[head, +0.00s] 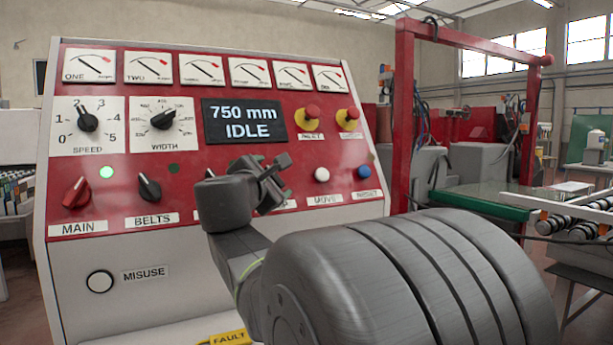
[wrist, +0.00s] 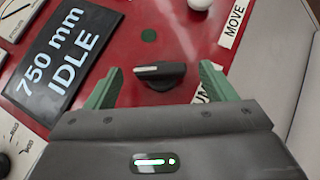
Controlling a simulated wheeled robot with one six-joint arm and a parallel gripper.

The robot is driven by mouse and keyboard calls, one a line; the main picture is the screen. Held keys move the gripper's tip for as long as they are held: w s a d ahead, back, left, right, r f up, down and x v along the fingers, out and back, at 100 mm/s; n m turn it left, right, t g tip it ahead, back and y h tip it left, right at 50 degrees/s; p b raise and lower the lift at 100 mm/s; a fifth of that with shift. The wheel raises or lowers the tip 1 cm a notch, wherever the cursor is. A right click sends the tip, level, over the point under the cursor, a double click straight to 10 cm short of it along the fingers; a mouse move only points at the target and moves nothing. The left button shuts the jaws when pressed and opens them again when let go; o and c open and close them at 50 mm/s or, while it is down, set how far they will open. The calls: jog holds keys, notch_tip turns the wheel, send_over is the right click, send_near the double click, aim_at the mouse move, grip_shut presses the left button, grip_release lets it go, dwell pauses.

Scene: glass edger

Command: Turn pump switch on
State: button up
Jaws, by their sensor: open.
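The pump switch (wrist: 160,75) is a black rotary knob on the red panel. Its white mark points up and left relative to the panel text. Its lamp (wrist: 148,35) looks dark. Part of its label (wrist: 203,96) shows beside my right finger. My gripper (wrist: 160,88) is open, with one green finger on each side of the knob and a gap on both sides. I cannot tell how far the tips are from the panel. In the head view my gripper (head: 272,182) is in front of the panel and hides the knob.
The red MAIN knob (head: 77,192) has a lit green lamp (head: 107,172). The black BELTS knob (head: 149,187) is left of my gripper. The white MOVE button (head: 322,175) and blue RESET button (head: 364,172) are to its right. The display (head: 244,121) reads 750 mm IDLE.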

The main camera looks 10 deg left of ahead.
aim_at(276, 175)
jog(key=shift+w+d, duration=0.15)
jog(key=shift+w, duration=0.8)
jog(key=shift+w+d, duration=0.1)
jog(key=shift+w, duration=0.85)
jog(key=c, duration=1)
